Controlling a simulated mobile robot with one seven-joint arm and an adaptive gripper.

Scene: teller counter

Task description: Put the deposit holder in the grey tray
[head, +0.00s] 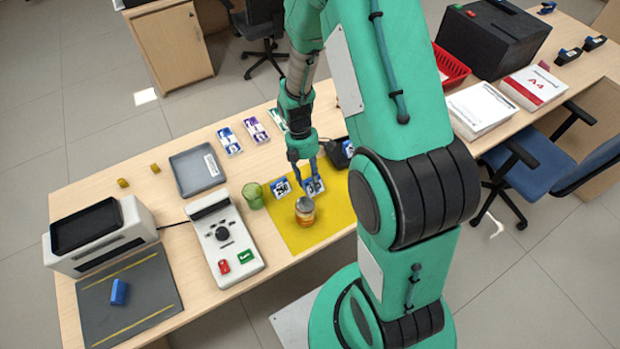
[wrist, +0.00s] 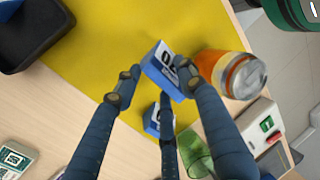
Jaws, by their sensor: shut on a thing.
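My gripper (head: 305,180) is shut on a blue holder with a white number card (head: 314,187), above or on the yellow mat. In the wrist view my fingers (wrist: 157,76) close around this holder (wrist: 163,66); its label is partly covered. I cannot tell whether it is clear of the mat. A similar blue holder marked 250 (head: 281,189) stands just left of it; it also shows in the wrist view (wrist: 151,121), partly behind a finger. The grey tray (head: 193,173) lies flat and empty at the back left of the counter, with a white label at its right side.
On the yellow mat (head: 320,228) a jar with orange contents (head: 305,211) stands close to my fingers. Several cards (head: 229,141) lie behind. A black device (head: 339,152) stands right.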

